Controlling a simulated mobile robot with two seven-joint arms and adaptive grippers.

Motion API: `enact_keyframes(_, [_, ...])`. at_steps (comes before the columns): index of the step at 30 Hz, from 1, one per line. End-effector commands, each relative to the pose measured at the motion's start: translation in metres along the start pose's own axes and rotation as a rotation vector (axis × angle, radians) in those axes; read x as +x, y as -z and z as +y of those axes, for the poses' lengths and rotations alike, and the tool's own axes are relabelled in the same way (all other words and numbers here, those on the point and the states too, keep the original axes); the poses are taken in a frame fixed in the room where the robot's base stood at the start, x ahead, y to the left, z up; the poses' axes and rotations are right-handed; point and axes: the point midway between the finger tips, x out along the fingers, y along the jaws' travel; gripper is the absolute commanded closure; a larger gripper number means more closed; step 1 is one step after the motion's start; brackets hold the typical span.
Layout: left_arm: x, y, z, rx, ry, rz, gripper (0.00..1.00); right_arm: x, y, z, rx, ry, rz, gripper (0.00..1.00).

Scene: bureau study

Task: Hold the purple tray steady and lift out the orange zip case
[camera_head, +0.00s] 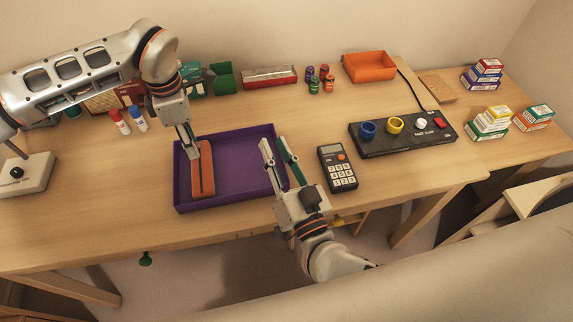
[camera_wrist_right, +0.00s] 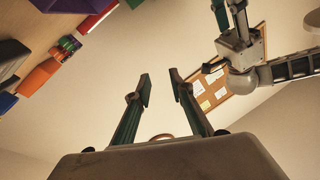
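The purple tray (camera_head: 235,196) lies on the desk near its front edge. The orange zip case (camera_head: 203,182) lies inside, along the tray's left part. My left gripper (camera_head: 192,153) points down at the far end of the case; whether its fingers are apart or touch the case is unclear. My left gripper (camera_wrist_right: 229,14) also shows at the top of the right wrist view. My right gripper (camera_head: 275,145) is open at the tray's right wall, one finger appearing over the inside and the other outside. Its fingers (camera_wrist_right: 160,88) are apart and empty in the wrist view.
A calculator (camera_head: 337,168) lies just right of the tray. A black panel (camera_head: 402,134) with colored rings is further right. Bare desk lies between these and the tray.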

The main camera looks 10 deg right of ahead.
Motion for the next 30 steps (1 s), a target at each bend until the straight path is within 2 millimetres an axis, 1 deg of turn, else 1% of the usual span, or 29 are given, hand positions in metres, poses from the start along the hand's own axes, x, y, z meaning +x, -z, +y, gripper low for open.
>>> enact_keyframes(1, [0.000,0.000,0.000,0.000,0.000,0.000,0.72,0.007,-0.001,0.005,-0.015,-0.031,-0.014,0.78])
enact_keyframes(4, [0.000,0.000,0.000,0.000,0.000,0.000,0.72,0.015,-0.011,0.019,-0.058,-0.106,-0.080,0.78])
enact_keyframes(6, [0.000,0.000,0.000,0.000,0.000,0.000,0.72,0.018,-0.022,0.029,-0.099,-0.153,-0.142,0.78])
enact_keyframes(10, [0.000,0.000,0.000,0.000,0.000,0.000,0.72,0.018,-0.047,0.046,-0.187,-0.220,-0.278,0.78])
enact_keyframes(15, [0.000,0.000,0.000,0.000,0.000,0.000,0.72,0.009,-0.073,0.063,-0.290,-0.267,-0.435,0.78])
enact_keyframes(19, [0.000,0.000,0.000,0.000,0.000,0.000,0.72,0.003,-0.084,0.070,-0.336,-0.281,-0.505,0.78])
enact_keyframes(23, [0.000,0.000,0.000,0.000,0.000,0.000,0.72,0.006,-0.090,0.074,-0.355,-0.285,-0.528,0.78])
enact_keyframes(26, [0.000,0.000,0.000,0.000,0.000,0.000,0.72,0.015,-0.094,0.079,-0.356,-0.286,-0.528,0.78])
enact_keyframes(30, [0.000,0.000,0.000,0.000,0.000,0.000,0.72,0.033,-0.103,0.086,-0.355,-0.285,-0.527,0.78])
